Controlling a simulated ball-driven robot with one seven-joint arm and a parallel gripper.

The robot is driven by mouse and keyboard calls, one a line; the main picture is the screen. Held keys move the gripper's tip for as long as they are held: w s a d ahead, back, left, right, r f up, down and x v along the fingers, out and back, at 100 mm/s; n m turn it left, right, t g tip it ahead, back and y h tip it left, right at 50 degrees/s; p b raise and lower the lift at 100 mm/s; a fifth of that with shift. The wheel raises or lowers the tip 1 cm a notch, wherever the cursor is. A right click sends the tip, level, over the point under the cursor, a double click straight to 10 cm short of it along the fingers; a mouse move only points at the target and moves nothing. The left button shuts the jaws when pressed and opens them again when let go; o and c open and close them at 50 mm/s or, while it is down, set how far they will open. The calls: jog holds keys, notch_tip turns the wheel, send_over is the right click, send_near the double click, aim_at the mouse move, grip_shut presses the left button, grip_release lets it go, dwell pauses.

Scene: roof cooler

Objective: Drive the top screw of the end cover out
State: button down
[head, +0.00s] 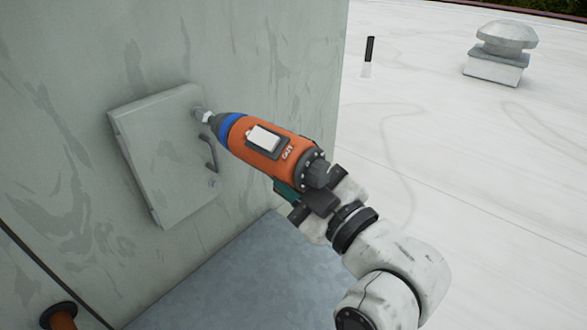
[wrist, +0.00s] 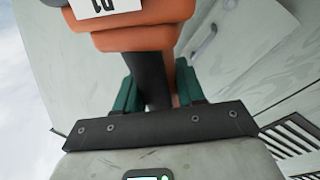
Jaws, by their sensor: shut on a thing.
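The end cover (head: 165,160) is a grey rectangular plate on the pale wall of the cooler, with a dark handle (head: 208,152) near its right edge. A lower screw (head: 213,183) shows near the handle's bottom. My gripper (head: 312,195) is shut on an orange power driver (head: 272,140) with a blue band and a white label. The driver's silver bit end (head: 202,115) points at the cover's upper right corner, where the top screw is hidden behind it. I cannot tell if they touch. The wrist view shows the driver's orange body (wrist: 140,38) and dark grip between green finger pads.
A grey metal ledge (head: 240,285) lies below the cover. A copper pipe end (head: 62,317) is at lower left. A louvred grille (wrist: 295,140) shows in the wrist view.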

jog(key=shift+w+a+r, duration=0.25)
jog(key=shift+w+a, duration=0.1)
jog(key=shift+a, duration=0.1)
dwell(1.2)
jog(key=shift+s+d+b, duration=0.1)
jog(key=shift+s+b, duration=0.2)
jog(key=shift+b, duration=0.4)
dwell(0.9)
jog(key=shift+d, duration=0.1)
jog(key=s+d+b, duration=0.1)
jog(key=s+d, duration=0.3)
jog(key=d, duration=0.1)
jog(key=shift+d, duration=0.25)
dwell(1.2)
